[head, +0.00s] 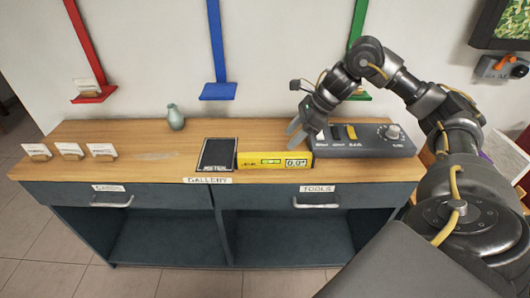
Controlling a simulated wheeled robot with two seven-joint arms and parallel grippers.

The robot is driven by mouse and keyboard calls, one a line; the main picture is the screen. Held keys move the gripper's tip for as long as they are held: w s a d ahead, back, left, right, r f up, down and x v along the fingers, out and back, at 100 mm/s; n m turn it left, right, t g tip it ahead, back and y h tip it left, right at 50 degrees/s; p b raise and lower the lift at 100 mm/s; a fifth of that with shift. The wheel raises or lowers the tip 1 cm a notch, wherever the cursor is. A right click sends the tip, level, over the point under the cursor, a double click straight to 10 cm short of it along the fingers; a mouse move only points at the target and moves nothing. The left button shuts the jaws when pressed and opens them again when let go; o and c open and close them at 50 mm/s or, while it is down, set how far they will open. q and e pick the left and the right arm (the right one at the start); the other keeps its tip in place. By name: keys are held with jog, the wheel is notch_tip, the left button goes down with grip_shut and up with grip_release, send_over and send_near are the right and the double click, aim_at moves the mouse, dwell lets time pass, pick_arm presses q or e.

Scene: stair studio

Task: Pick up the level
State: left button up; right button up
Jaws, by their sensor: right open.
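The level (275,160) is a yellow box-shaped tool with a green vial window and a small digital display. It lies on the wooden top of the cabinet, near the front edge and just right of the middle. My right gripper (294,133) is open above and behind the level's right end, its fingers pointing down and to the left. It looks empty and apart from the level, though the exact gap is hard to judge. My left gripper is not in view.
A black panel (217,154) lies directly left of the level. A grey control box (365,140) with a knob and yellow switch stands right of it. A vase (175,117) and several small card holders (70,150) stand farther left.

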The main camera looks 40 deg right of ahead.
aim_at(275, 155)
jog(key=x, duration=0.5)
jog(key=shift+a+f, duration=0.15)
jog(key=shift+a, duration=0.05)
jog(key=shift+a+f, duration=0.25)
jog(key=x, duration=0.2)
jog(key=p+x, duration=0.1)
jog(key=shift+w+a+f, duration=0.15)
jog(key=shift+a+f, duration=0.05)
jog(key=shift+a, duration=0.2)
jog(key=shift+w+a+f, duration=0.15)
jog(key=shift+f, duration=0.3)
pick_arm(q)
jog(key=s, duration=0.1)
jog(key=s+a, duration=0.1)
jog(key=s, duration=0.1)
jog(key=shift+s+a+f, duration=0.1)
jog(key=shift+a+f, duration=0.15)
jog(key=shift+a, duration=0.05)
pick_arm(e)
grip_shut()
